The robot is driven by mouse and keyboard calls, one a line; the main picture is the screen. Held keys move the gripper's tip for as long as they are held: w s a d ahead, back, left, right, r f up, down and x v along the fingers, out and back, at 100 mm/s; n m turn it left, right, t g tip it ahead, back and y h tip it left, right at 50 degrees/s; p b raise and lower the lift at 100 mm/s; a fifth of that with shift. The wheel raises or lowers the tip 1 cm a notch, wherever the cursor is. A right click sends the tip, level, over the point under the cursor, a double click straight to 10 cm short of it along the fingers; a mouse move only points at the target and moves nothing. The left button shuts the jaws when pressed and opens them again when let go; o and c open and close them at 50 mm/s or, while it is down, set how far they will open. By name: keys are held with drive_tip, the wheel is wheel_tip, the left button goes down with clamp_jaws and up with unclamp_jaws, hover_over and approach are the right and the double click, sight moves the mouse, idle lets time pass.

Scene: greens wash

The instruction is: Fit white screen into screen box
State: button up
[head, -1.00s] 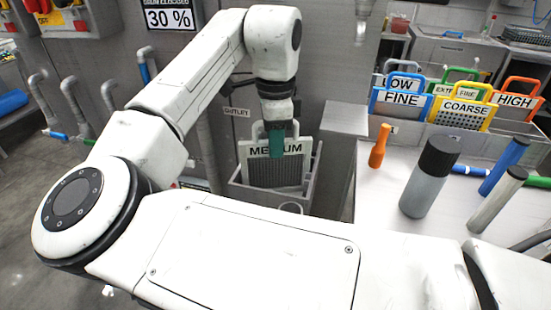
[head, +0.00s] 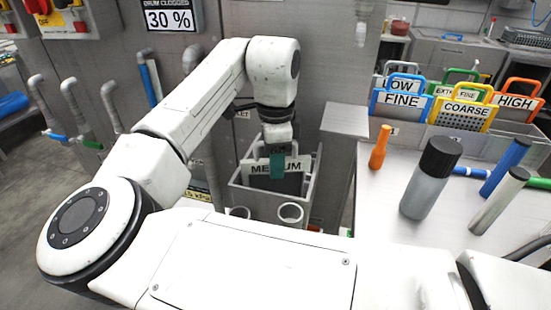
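The white screen (head: 262,169), labelled MEDIUM, has a white frame and dark mesh. It is upright at the screen box (head: 236,187), a grey open box against the wall left of the counter. The lower part of the screen is inside the box outline; its bottom edge is hidden by the front wall, so I cannot tell how fully it is seated. My gripper (head: 277,166), with teal fingers, points down at the screen's top handle and appears shut on it. The gripper covers part of the handle and label.
Colored screens, including a blue FINE screen (head: 402,101) and a yellow COARSE one (head: 461,112), stand in a rack behind the counter. An orange-handled tool (head: 380,147) and a grey bottle (head: 430,180) stand on the counter. Round pipe ends (head: 291,212) are before the box.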

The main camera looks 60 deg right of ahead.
wheel_tip(320, 180, up, 12)
drive_tip(key=shift+r+p, duration=0.15)
drive_tip(key=shift+p, duration=0.6)
idle(0.5)
